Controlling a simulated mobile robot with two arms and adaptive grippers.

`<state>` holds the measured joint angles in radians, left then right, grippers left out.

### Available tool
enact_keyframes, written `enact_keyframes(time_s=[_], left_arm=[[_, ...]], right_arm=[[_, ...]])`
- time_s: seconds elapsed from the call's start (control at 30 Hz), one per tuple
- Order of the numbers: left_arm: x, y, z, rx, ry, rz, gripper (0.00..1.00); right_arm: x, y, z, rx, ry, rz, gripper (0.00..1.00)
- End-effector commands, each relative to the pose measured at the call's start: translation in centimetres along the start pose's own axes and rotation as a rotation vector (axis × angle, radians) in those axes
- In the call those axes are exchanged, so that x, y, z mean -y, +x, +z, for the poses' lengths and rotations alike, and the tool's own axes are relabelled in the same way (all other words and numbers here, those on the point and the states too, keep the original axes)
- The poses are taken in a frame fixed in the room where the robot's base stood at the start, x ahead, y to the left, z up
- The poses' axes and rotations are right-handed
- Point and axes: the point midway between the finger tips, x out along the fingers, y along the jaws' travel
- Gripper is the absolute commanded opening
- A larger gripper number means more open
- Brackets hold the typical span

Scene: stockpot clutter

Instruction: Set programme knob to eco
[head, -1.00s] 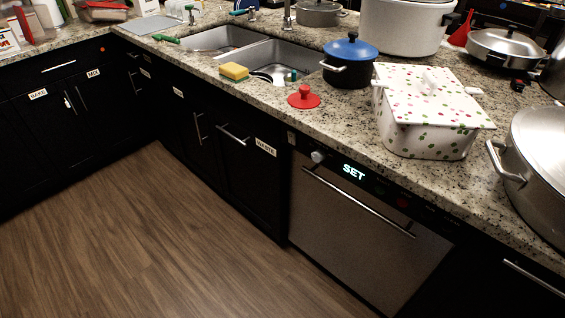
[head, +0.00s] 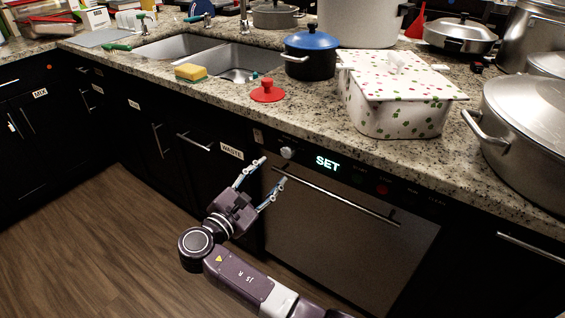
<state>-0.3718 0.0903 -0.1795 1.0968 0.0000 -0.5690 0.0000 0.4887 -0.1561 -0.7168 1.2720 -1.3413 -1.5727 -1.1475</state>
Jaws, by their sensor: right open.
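The programme knob (head: 287,153) is a small pale round knob at the left end of the dishwasher's dark control panel. A lit display reading SET (head: 327,163) is to its right. The steel dishwasher (head: 330,225) is built in under the counter, its door shut. I cannot read any eco marking or the knob's pointer. My right gripper (head: 271,174) is open and empty, in front of the dishwasher's upper left corner. Its fingertips point up, just left of and below the knob, apart from it in the picture. My left gripper is not in view.
The dishwasher's bar handle (head: 335,195) runs close below the panel. Above, the granite counter (head: 300,115) holds a red lid-like object (head: 268,91), a spotted white container (head: 395,105), a blue-lidded pot (head: 309,55) and a large steel pot (head: 530,130). The floor (head: 90,250) at left is clear.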

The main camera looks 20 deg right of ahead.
Motion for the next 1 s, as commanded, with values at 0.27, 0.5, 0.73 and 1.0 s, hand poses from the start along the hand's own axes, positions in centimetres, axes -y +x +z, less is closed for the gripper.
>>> enact_keyframes(time_s=[0.27,0.5,0.73,1.0], left_arm=[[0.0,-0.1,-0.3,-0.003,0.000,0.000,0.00],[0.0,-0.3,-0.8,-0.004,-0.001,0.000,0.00],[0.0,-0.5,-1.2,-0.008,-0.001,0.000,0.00],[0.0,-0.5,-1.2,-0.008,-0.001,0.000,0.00]], right_arm=[[-0.5,2.9,1.0,0.028,-0.006,0.004,0.44],[-0.6,6.4,1.0,0.024,-0.005,0.005,0.44],[-0.5,7.7,0.9,0.022,-0.004,0.005,0.44],[-0.5,7.7,0.9,0.021,-0.004,0.005,0.36]])
